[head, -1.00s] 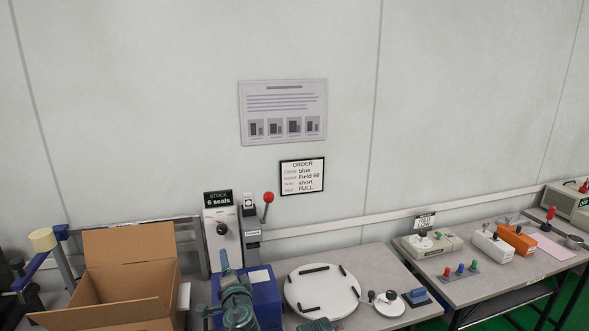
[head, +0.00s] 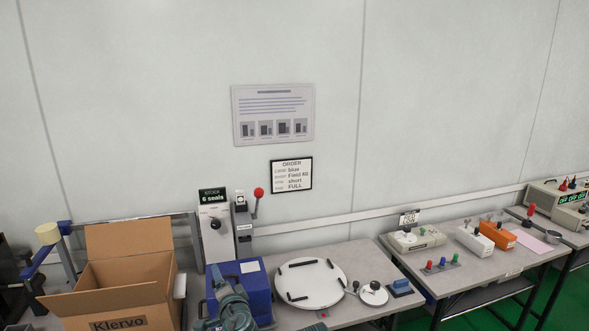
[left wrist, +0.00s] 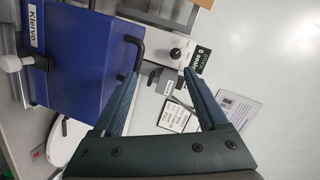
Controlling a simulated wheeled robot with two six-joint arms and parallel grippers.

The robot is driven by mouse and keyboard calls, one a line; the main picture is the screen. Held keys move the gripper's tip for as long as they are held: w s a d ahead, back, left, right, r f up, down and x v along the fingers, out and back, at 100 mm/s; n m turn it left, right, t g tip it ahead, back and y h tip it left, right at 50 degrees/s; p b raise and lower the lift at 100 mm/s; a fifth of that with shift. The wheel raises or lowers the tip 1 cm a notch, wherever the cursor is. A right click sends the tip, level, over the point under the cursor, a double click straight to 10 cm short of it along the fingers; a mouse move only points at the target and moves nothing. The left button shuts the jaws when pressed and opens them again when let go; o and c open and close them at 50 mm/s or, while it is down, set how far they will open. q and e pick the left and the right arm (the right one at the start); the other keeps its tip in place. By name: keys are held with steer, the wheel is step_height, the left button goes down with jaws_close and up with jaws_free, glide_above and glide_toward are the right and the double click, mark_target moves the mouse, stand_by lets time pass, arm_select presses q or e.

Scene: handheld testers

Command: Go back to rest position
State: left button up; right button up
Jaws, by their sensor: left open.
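My left gripper (left wrist: 160,78) is open and empty in the left wrist view, its two dark blue fingers spread apart. A blue box (left wrist: 75,60) with a Klervo label and a dark handle shows beyond it. In the head view, my teal-grey left arm (head: 234,308) shows at the bottom, overlapping the front of the blue box (head: 259,284). Its fingers are not clear there. I cannot make out my right gripper.
An open cardboard box (head: 130,273) stands at the left. The stock panel (head: 215,240) and red-knobbed lever (head: 258,192) stand behind the blue box. A round white turntable (head: 325,293) with black bars is to the right. Testers (head: 415,239) sit on the right bench.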

arm_select(q)
steer(key=s+d+f+n+g+h+p, duration=0.1)
steer(key=s+d+f+g, duration=0.3)
steer(key=s, duration=0.3)
steer(key=s+d+f+n+g+h+p, duration=0.2)
steer(key=s+d+f+g, duration=0.2)
steer(key=s, duration=0.4)
steer(key=s+d+f+n+g+h+p, duration=0.1)
steer(key=s+d+f+n+g+h, duration=0.1)
steer(key=s+d+f+g, duration=0.2)
steer(key=s+d+g, duration=0.1)
steer(key=s+g, duration=0.1)
steer(key=s, duration=0.1)
steer(key=shift+s+f+g, duration=0.3)
